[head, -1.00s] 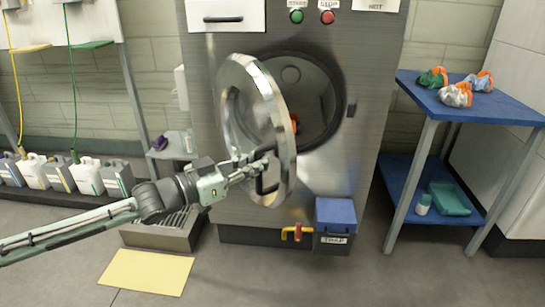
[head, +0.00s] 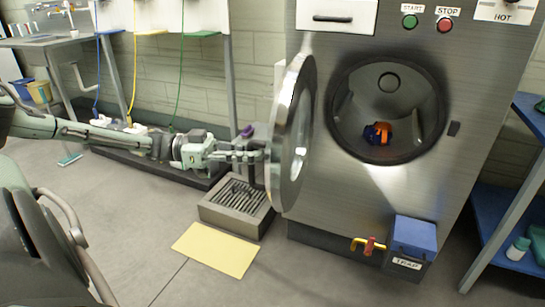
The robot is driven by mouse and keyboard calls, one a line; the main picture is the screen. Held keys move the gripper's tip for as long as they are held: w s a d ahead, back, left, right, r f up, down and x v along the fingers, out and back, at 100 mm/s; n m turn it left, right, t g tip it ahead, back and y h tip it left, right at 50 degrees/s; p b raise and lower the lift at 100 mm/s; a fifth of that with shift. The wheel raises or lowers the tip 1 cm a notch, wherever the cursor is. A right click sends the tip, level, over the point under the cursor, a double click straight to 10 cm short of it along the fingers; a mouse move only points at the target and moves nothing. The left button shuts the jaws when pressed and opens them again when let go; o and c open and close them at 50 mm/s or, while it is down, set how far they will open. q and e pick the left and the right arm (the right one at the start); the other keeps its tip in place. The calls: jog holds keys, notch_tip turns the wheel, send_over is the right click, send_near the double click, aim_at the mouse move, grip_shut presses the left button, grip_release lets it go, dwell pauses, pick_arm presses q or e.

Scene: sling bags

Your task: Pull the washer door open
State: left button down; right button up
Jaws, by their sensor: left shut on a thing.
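The washer (head: 350,208) is a tall steel machine with a round dark drum opening (head: 388,112). Its round metal-rimmed door (head: 290,130) stands swung wide open to the left, seen nearly edge-on. My left gripper (head: 258,156) reaches in from the left and is shut at the door's outer side; the handle it holds is mostly hidden behind the fingers and the rim. An orange and dark blue bundle (head: 378,133) lies inside the drum. My right gripper is out of view.
A grated floor drain box (head: 237,205) and a yellow mat (head: 216,250) lie below the door. A blue trap box (head: 413,238) and yellow-red valve (head: 368,245) stick out at the washer's base. A blue shelf table (head: 508,225) stands at right.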

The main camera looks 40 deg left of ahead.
pick_arm(q)
jog(key=shift+s+a+f, duration=0.15)
jog(key=shift+s+a, duration=0.05)
jog(key=shift+a, duration=0.25)
jog(key=c, duration=1.5)
grip_release()
jog(key=v, duration=1.2)
